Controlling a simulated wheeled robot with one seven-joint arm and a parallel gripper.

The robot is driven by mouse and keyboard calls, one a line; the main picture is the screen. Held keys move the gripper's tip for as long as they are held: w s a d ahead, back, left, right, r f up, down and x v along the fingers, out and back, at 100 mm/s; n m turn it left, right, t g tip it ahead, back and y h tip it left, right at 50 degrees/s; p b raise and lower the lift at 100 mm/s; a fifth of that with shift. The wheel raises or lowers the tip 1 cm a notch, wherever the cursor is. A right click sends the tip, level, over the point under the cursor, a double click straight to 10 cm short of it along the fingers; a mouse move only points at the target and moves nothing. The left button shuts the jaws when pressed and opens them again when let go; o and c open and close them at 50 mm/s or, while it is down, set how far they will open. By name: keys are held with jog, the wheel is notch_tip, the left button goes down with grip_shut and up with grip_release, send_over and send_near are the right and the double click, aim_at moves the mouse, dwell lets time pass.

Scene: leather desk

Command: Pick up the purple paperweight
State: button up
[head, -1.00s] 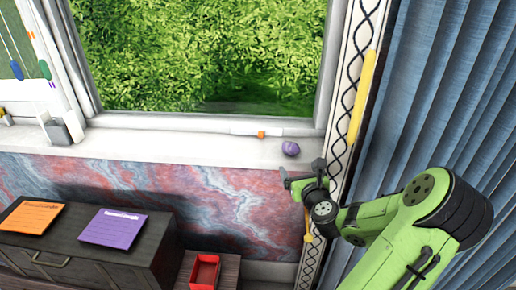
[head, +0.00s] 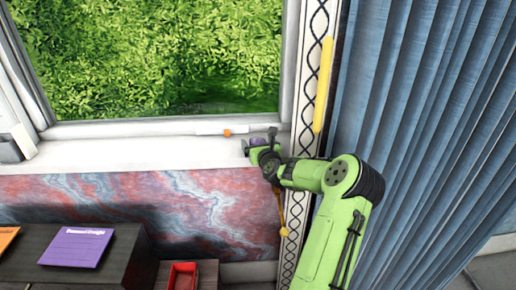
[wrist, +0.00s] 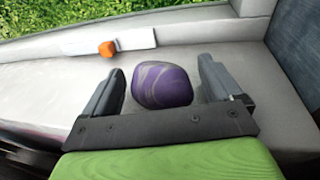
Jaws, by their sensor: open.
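The purple paperweight (wrist: 162,85) is a rounded, grey-streaked lump on the white windowsill (wrist: 50,85). In the wrist view it lies between the two open fingers of my gripper (wrist: 160,88), with a gap on each side. In the head view my gripper (head: 260,143) is at the sill's right end, and the paperweight (head: 258,141) is mostly hidden behind it.
A white strip with an orange piece (wrist: 107,48) lies along the window side of the sill, behind the paperweight. A patterned window frame (head: 311,80) and blue curtain (head: 410,120) stand close on the right.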

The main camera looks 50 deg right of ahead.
jog(key=shift+r, duration=0.1)
jog(key=c, duration=1.2)
jog(key=shift+r, duration=0.15)
